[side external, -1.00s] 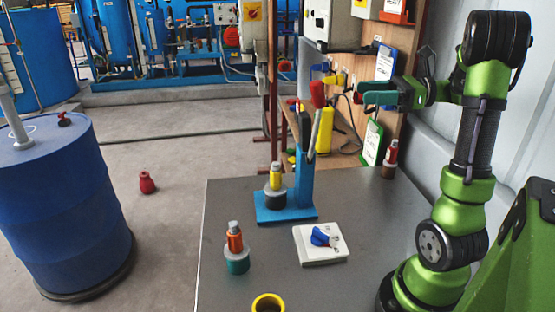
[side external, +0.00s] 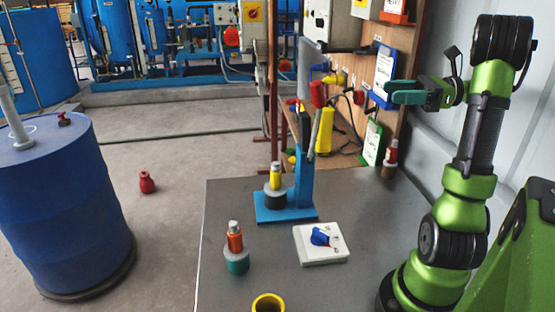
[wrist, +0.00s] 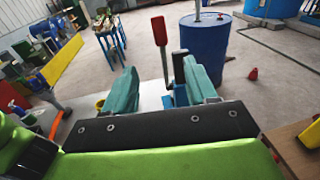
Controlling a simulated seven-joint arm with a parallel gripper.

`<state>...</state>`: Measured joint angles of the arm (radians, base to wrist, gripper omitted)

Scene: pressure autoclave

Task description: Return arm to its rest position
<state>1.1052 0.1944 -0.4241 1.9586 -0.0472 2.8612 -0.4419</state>
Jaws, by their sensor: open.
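My gripper (side external: 408,92) is raised above the back right of the grey table, with its teal fingers pointing left. In the wrist view the two teal fingers of my gripper (wrist: 164,95) stand apart with nothing held between them. Below and left of it, a blue press (side external: 304,180) with a red-tipped lever stands on the table, and a yellow-topped piece (side external: 275,177) sits on its base. The press's red lever (wrist: 160,32) shows beyond the fingers in the wrist view.
On the grey table (side external: 375,225) are a white box with a blue knob (side external: 320,243), an orange-and-teal piece (side external: 235,248), a yellow ring (side external: 268,303) and a red bottle (side external: 391,157). A wooden board with hanging tags (side external: 384,72) stands behind. A blue drum (side external: 60,215) is at left.

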